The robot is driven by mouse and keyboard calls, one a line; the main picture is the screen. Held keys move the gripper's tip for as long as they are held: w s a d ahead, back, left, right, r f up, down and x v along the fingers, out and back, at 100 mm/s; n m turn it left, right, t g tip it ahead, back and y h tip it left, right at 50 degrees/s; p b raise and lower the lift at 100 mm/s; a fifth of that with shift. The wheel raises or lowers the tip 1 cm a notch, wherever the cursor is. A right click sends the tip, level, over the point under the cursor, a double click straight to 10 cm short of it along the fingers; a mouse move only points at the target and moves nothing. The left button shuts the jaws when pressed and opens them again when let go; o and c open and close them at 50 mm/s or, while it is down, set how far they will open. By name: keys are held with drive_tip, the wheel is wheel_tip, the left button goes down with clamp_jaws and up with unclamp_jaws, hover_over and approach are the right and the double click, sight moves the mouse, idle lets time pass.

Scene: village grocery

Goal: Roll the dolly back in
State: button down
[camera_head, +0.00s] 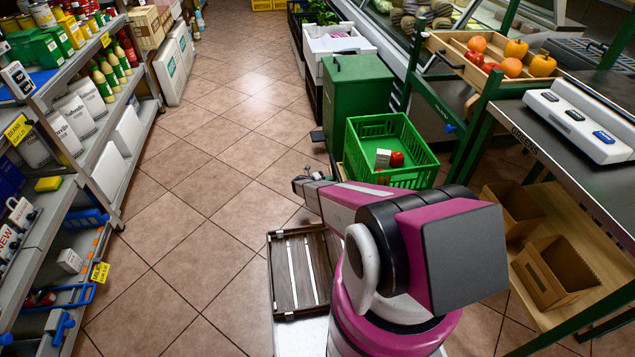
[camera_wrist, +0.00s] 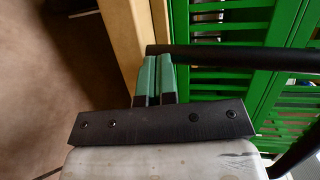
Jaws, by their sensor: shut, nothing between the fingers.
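My gripper (camera_head: 297,184) is low at the crate's left side. In the wrist view its two green fingers (camera_wrist: 156,78) are together and empty, beside the wooden edge. A dark bar (camera_wrist: 240,57) runs from the fingertips across the green crate (camera_wrist: 215,90).
A green bin (camera_head: 355,95) stands behind the crate. A counter (camera_head: 570,130) with cardboard boxes (camera_head: 555,270) beneath is on the right. Stocked shelves (camera_head: 75,150) line the left. The tiled aisle (camera_head: 200,200) is clear. A dark slatted tray (camera_head: 283,285) lies by my base.

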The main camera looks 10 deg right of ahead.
drive_tip(key=d, duration=3.9)
drive_tip(key=shift+d, duration=0.25)
drive_tip(key=shift+d, duration=0.15)
drive_tip(key=shift+s+a, duration=0.1)
drive_tip(key=shift+a, duration=0.3)
drive_tip(key=v, duration=0.9)
drive_tip(key=f+v, duration=0.1)
drive_tip(key=v, duration=0.3)
drive_tip(key=shift+s+a, duration=0.1)
drive_tip(key=shift+a, duration=0.4)
